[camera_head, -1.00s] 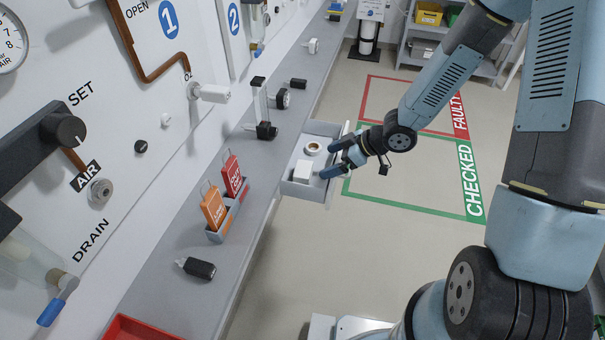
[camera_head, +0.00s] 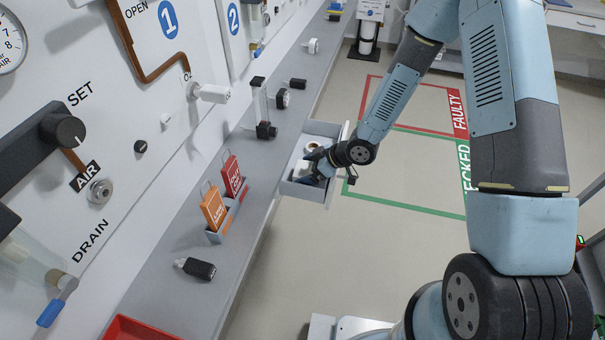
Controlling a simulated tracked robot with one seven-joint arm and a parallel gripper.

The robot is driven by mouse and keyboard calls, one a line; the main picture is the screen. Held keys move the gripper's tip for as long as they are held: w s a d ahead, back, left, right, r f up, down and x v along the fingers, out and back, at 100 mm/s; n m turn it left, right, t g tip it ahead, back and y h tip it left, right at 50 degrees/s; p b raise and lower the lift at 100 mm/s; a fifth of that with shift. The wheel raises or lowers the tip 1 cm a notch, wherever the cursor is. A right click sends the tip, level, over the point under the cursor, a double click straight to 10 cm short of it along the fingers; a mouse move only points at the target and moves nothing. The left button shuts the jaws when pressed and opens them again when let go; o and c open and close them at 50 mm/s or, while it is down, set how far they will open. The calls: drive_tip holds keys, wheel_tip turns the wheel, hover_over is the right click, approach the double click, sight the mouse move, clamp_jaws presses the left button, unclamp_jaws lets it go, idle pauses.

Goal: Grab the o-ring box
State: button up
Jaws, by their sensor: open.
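A small white box, which looks like the o-ring box (camera_head: 301,168), sits in an open grey drawer (camera_head: 322,196) under the bench. A round white item with a tan centre (camera_head: 311,147) lies behind the box, partly covered by my gripper.
The grey bench (camera_head: 244,262) runs along the wall panel at left. It carries an orange tag (camera_head: 213,208) and a red tag (camera_head: 232,176) in a holder, a black bottle (camera_head: 196,268) and a clear cylinder (camera_head: 259,103). The floor right of the drawer is clear.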

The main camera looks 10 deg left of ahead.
drive_tip(key=shift+x, duration=0.8)
drive_tip(key=c, duration=0.8)
drive_tip(key=shift+r, duration=0.15)
drive_tip(key=shift+c, duration=0.2)
